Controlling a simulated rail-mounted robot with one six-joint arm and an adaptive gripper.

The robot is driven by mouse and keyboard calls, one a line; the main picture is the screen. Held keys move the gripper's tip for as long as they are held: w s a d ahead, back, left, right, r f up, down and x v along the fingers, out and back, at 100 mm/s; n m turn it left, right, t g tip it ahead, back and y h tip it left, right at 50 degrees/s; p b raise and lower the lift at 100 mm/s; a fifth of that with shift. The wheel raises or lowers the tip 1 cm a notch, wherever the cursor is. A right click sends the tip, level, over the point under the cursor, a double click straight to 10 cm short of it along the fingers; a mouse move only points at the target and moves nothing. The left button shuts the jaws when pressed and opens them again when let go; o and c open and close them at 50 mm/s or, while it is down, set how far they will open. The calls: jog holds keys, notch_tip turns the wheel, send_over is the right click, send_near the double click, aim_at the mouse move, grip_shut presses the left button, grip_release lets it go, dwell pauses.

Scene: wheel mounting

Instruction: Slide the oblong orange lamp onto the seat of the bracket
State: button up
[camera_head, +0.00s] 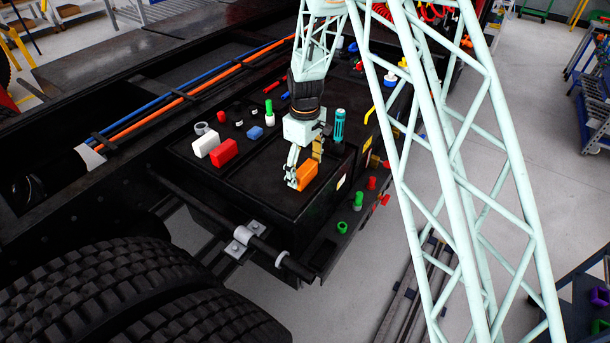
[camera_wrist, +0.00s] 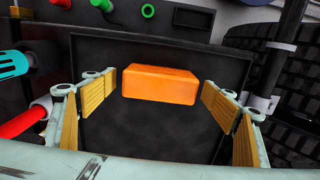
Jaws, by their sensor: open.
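The oblong orange lamp (camera_head: 308,175) lies on the black top of the box near its front edge. It also shows in the wrist view (camera_wrist: 160,84), long side across the picture. My gripper (camera_head: 304,166) is open above and around the lamp. In the wrist view, my gripper (camera_wrist: 163,92) has its tan-padded fingers spread left and right of the lamp, with gaps on both sides. Nothing is held. In the head view one finger partly covers the lamp's left end. I cannot make out for certain which part is the bracket or its seat.
A teal cylinder (camera_head: 339,125) stands close on the right. Green and red knobs sit along the box's right side. Large tyres (camera_head: 140,295) are in front.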

aim_at(305, 168)
jog(key=c, duration=1)
jog(key=shift+r, duration=0.15)
jog(key=shift+r+b, duration=0.35)
jog(key=shift+r, duration=1.25)
jog(key=s+d+b, duration=0.1)
jog(key=s, duration=0.4)
jog(key=s+d+r, duration=0.1)
jog(key=s, duration=0.4)
jog(key=s+d+b, duration=0.1)
jog(key=s+d, duration=0.1)
jog(key=s, duration=0.3)
jog(key=shift+s+r+b, duration=0.25)
jog(key=shift+b, duration=0.05)
jog(key=o, duration=0.4)
jog(key=c, duration=0.4)
